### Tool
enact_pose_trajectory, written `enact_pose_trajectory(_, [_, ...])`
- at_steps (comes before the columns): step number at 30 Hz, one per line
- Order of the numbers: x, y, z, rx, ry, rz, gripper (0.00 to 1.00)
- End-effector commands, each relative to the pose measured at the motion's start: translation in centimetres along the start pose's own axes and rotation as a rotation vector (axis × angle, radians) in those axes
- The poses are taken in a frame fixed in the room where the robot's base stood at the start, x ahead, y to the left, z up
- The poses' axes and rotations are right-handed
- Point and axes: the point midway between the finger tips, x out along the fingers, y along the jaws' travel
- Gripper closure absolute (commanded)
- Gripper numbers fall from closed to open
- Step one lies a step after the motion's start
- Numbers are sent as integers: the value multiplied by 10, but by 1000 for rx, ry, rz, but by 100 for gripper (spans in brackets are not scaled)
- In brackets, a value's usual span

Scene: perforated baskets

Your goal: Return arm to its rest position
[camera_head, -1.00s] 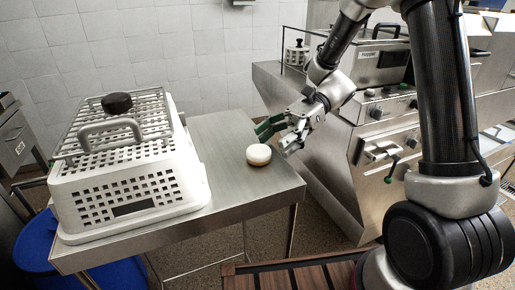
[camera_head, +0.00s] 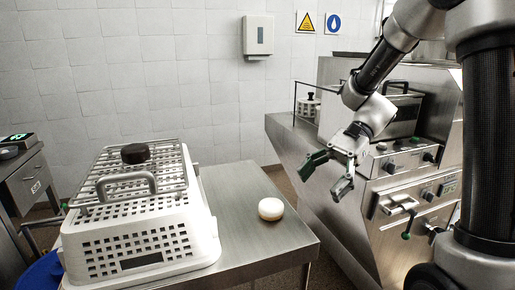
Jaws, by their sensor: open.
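My gripper (camera_head: 328,174) is open and empty, with its green-tipped fingers spread. It hangs in the air to the right of the steel table (camera_head: 232,195), in front of the steel kitchen machine. A small round white object (camera_head: 271,209) lies on the table near its right edge, below and left of my gripper and apart from it.
A white perforated basket (camera_head: 140,245) with a wire lid (camera_head: 165,165) and a dark round knob (camera_head: 135,153) stands on the table's left part. The steel machine (camera_head: 335,205) with knobs and handles is close at right. A wall dispenser (camera_head: 257,37) hangs at the back.

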Motion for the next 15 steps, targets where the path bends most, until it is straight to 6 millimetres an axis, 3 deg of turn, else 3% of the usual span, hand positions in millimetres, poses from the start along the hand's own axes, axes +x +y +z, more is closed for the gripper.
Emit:
enact_pose_trajectory(6, [-31, 79, 8, -352, 433, 68, 25])
enact_pose_trajectory(15, [-84, 160, 3, -793, 986, 256, 25])
